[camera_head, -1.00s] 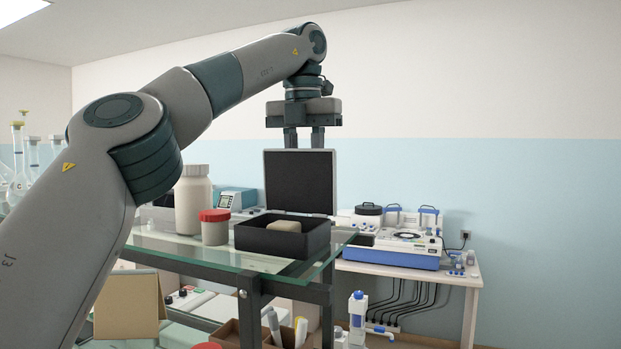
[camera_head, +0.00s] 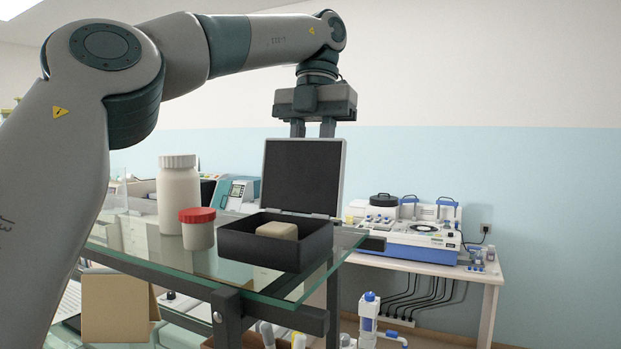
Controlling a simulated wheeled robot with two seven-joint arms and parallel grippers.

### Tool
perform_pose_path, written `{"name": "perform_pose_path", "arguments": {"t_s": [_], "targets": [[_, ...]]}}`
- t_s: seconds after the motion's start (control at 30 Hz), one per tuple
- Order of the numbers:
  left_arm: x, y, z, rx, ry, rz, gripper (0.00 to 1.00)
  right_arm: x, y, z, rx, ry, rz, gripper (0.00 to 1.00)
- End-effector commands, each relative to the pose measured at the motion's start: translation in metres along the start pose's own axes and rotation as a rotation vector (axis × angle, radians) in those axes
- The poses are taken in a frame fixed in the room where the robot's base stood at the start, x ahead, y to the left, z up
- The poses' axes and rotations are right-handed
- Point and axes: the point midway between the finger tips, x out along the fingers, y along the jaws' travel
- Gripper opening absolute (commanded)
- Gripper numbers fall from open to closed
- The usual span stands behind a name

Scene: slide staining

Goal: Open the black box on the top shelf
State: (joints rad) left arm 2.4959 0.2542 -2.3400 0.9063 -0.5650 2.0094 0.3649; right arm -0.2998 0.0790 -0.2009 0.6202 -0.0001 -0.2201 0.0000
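The black box (camera_head: 275,253) sits on the glass top shelf (camera_head: 208,262) with its lid (camera_head: 302,176) standing upright at the back, so it is open. A small beige block (camera_head: 277,230) lies inside. My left gripper (camera_head: 313,130) points down at the top edge of the lid. Its two fingers are spread apart, and their tips are hidden behind the lid. I cannot tell whether they touch it. My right gripper is not in view.
A white bottle (camera_head: 178,197) and a red-capped jar (camera_head: 198,232) stand on the shelf left of the box. A side table (camera_head: 440,268) with blue and white equipment stands behind at right. The air right of the lid is clear.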

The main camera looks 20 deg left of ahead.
Motion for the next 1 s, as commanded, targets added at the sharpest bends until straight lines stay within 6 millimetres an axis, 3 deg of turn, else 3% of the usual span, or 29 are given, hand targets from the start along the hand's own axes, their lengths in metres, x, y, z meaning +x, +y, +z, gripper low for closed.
{"name": "perform_pose_path", "arguments": {"t_s": [0.23,0.27,0.33,1.0], "targets": [[-0.0004,0.0001,0.0004,-0.001,-0.002,0.000,0.00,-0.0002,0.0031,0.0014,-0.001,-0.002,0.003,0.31],[-0.0004,0.0001,0.0004,-0.001,-0.002,0.000,0.31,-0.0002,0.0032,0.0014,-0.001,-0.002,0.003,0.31],[-0.0004,0.0000,0.0003,-0.001,-0.002,0.000,0.45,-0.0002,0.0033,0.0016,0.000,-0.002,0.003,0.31],[-0.0013,0.0001,0.0046,0.001,-0.014,-0.001,0.45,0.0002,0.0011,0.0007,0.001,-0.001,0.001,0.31]]}}
